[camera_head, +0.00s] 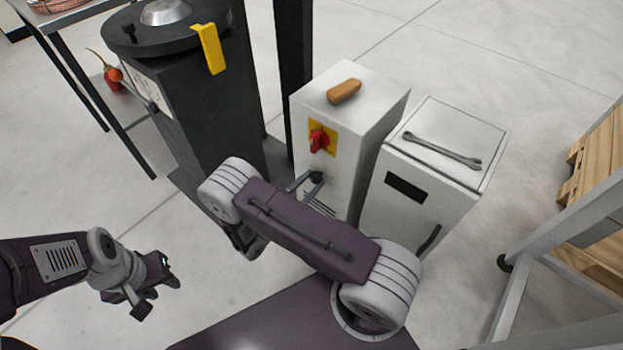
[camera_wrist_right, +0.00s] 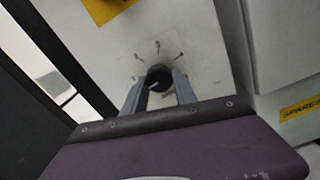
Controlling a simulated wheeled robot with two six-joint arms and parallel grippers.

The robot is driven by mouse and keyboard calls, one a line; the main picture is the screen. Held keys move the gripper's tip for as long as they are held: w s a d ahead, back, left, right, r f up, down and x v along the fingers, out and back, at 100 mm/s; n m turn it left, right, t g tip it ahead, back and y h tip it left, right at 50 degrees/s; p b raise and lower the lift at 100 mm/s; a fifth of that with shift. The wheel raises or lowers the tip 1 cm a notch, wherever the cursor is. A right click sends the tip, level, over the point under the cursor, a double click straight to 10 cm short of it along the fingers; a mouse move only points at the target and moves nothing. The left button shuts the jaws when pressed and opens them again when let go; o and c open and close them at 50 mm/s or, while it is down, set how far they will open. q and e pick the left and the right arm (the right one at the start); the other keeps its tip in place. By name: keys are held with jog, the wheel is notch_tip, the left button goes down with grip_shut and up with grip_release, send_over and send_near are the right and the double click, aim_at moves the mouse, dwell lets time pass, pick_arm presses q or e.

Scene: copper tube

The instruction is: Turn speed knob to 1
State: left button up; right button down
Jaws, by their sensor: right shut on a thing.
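The speed knob (camera_wrist_right: 158,79) is a small round black knob with a pale pointer line, on the front of the white cabinet (camera_head: 369,112). Marks ring it in the right wrist view, too small to read. It also shows in the head view (camera_head: 316,177), below the red switch. My right gripper (camera_wrist_right: 159,85) is shut on the knob, one finger on each side; its fingers also show in the head view (camera_head: 306,183). My left gripper (camera_head: 157,290) is at the lower left, away from the cabinets. Its finger opening is unclear.
A red switch (camera_head: 318,140) on a yellow plate sits above the knob. A wooden-coloured block (camera_head: 344,91) lies on the cabinet. A second white cabinet (camera_head: 455,135) stands right, with a wrench (camera_head: 441,151) on top. A dark machine (camera_head: 195,95) stands left.

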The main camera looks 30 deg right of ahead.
jog(key=shift+m+p, duration=0.7)
jog(key=shift+m, duration=1.2)
jog(key=c, duration=1)
grip_release()
jog(key=p+v, duration=0.3)
jog(key=v, duration=0.6)
